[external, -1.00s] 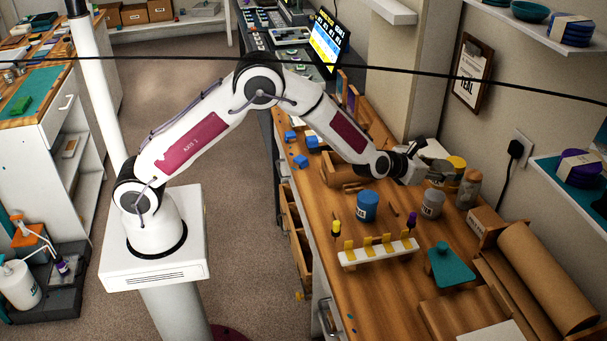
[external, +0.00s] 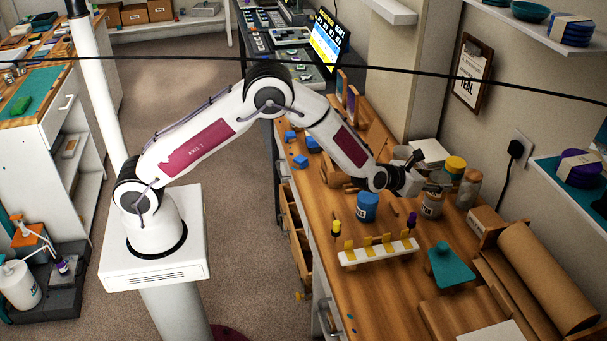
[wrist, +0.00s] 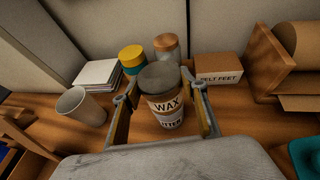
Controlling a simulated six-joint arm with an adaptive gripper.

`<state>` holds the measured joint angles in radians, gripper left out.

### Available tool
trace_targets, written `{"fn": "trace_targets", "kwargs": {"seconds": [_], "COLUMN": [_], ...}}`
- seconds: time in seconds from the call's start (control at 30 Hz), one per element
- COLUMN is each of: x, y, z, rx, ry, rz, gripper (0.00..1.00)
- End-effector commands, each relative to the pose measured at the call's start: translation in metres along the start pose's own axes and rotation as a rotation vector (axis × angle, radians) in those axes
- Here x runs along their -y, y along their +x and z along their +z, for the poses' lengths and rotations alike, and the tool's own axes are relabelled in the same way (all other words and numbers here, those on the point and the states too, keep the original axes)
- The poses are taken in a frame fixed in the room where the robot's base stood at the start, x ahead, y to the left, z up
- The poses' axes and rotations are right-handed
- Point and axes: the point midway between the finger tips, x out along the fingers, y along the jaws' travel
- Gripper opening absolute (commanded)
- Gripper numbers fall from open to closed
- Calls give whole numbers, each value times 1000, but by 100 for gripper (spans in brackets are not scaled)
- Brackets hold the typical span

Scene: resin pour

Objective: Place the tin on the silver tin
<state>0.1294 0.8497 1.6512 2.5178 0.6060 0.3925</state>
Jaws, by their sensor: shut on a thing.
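A plain grey, open-topped cup-like container (wrist: 80,107) stands to the left in the wrist view. I cannot tell whether it or the held tin is the silver tin. A blue tin (external: 367,208) stands left of my gripper in the external view.
A yellow-lidded teal tin (wrist: 132,60) and a jar (wrist: 167,46) stand close behind the held tin. A "FELT FEET" box (wrist: 219,68) is at right, a white stack (wrist: 97,74) at left. A white rack (external: 378,252) stands nearer the bench front.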

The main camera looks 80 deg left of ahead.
Motion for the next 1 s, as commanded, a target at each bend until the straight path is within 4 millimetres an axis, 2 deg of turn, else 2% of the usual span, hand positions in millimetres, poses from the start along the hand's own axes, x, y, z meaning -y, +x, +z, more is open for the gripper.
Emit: {"fn": "trace_targets", "kwargs": {"seconds": [0.3, 0.33, 0.4, 0.87, 1.0], "x": [0, 0, 0, 0, 0], "y": [1, 1, 1, 0, -6], "z": [-1, -2, -2, 1, 1], "rx": [1, 0, 0, 0, 0], "ry": [0, 1, 0, -1, 0], "rz": [0, 0, 0, 0, -1], "gripper": [16, 48, 59, 59, 59]}}
